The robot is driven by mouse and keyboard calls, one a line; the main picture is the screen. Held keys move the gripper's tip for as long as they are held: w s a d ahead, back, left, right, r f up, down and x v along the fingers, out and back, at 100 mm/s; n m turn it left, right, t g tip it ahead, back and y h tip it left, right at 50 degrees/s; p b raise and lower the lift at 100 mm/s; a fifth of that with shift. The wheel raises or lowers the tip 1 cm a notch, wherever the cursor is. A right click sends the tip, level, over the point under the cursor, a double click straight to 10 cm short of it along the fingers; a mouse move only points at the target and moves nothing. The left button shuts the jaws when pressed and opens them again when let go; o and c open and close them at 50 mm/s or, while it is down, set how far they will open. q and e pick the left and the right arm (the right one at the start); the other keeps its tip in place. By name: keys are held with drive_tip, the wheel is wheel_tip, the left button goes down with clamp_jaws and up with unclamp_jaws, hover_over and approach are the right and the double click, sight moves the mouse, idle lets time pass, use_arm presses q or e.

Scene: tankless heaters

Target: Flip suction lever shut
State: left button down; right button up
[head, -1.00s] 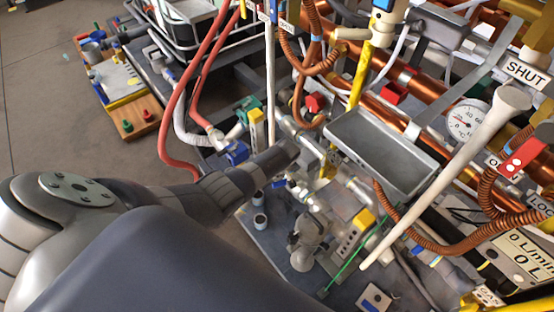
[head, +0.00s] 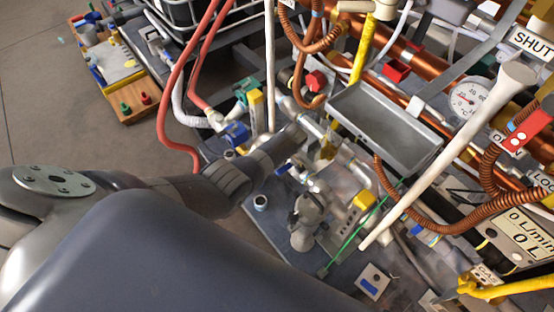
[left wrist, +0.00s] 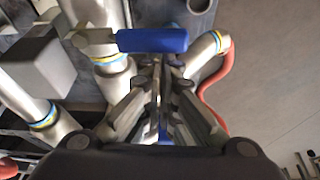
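In the left wrist view, a blue lever handle (left wrist: 152,40) lies crosswise on a metal valve just past the fingertips of my left gripper (left wrist: 158,68). The fingers converge and look shut. I see no clear grip on the handle, and whether they touch it is not clear. In the head view, my left arm comes in from the left and its end (head: 288,142) lies among the pipes; the fingertips are not clear there. A blue valve part (head: 236,133) shows left of it and a small blue part (head: 283,169) below it. My right gripper is not in view.
A grey metal tray (head: 385,128) stands right of my left arm's end. Red hoses (head: 172,100) run behind the arm. A long pale rod (head: 450,160) and ribbed copper hoses (head: 425,215) crowd the right. Open floor (head: 60,120) is at left.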

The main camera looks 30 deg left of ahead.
use_arm(q)
drive_tip(key=shift+s+d, duration=0.1)
drive_tip(key=shift+d, duration=0.1)
wheel_tip(320, 180, up, 11)
hover_over(284, 171)
drive_tip(key=shift+s+r, duration=0.1)
drive_tip(key=shift+r, duration=0.05)
idle(0.6)
idle(0.5)
